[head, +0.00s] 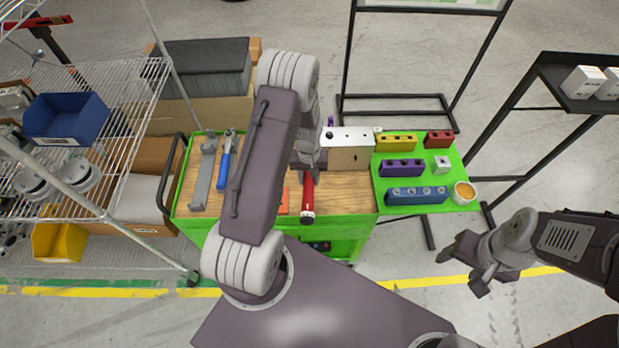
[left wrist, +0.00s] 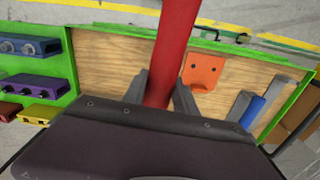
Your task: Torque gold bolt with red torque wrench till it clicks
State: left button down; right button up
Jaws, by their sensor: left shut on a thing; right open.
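I cannot make out the gold bolt; my left arm hides part of the cart. My right gripper (head: 463,270) is open and empty, right of the cart.
A grey tool (head: 202,178) and a blue-handled tool (head: 224,170) lie at the cart's left. An orange plate (left wrist: 203,72) lies near the wrench. Yellow (head: 397,143), purple (head: 402,168) and blue (head: 416,196) socket blocks sit on the green side shelf. A wire rack (head: 120,90) stands left.

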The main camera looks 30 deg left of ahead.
pick_arm(q)
jog(key=shift+s, duration=0.1)
jog(key=shift+s+a+m, duration=0.3)
jog(key=shift+a+m, duration=0.1)
jog(key=shift+a, duration=0.25)
jog(key=shift+a, duration=0.1)
jog(key=shift+s+a+m, duration=0.3)
jog(key=shift+a+m, duration=0.2)
jog(key=shift+a, duration=0.15)
jog(key=shift+a, duration=0.2)
dwell(0.5)
jog(key=shift+r, duration=0.2)
jog(key=shift+r+p, duration=0.45)
jog(key=shift+p, duration=0.05)
jog(key=shift+r, duration=0.3)
jog(key=shift+r+p, duration=0.15)
jog(key=shift+p, duration=0.15)
